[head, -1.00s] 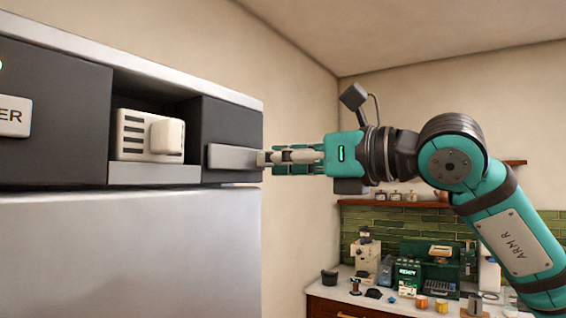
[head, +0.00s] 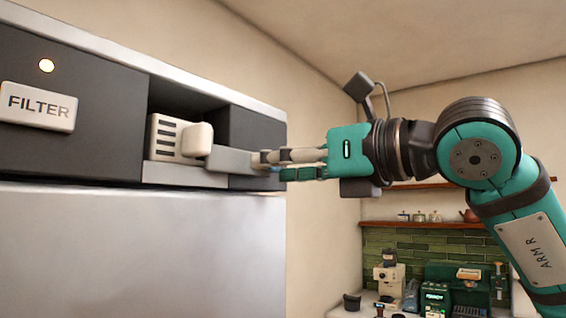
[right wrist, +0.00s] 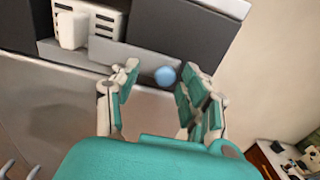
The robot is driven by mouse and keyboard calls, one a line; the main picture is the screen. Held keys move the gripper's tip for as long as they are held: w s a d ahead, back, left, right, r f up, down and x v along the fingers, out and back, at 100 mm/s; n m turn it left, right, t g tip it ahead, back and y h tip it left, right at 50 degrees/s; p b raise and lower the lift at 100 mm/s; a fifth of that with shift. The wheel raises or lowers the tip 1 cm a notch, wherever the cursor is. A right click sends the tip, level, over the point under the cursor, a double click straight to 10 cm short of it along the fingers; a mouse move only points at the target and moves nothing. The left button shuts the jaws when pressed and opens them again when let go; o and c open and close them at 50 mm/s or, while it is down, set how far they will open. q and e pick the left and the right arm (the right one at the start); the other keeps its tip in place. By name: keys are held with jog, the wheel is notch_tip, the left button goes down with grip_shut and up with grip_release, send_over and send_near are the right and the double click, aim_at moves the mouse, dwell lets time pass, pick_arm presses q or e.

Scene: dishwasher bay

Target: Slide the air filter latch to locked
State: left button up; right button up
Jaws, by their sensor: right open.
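The white air filter (head: 170,142) sits in a recess of the dark panel, its dark slots and raised block facing out. The grey latch bar (head: 230,160) extends across the right part of the recess, its left end at or in front of the filter's block. A blue round knob (right wrist: 165,76) shows at the bar's right end in the right wrist view, between the fingers. My right gripper (head: 268,163) is open around the knob. I cannot tell whether its fingers touch it. My left gripper is not in view.
A FILTER label (head: 38,106) and a lit round lamp (head: 46,66) are on the panel at left. The metal front (head: 140,245) lies below. Shelves (head: 410,223) and a counter with appliances (head: 390,285) stand farther back at right.

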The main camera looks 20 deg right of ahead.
jog(key=v, duration=1.2)
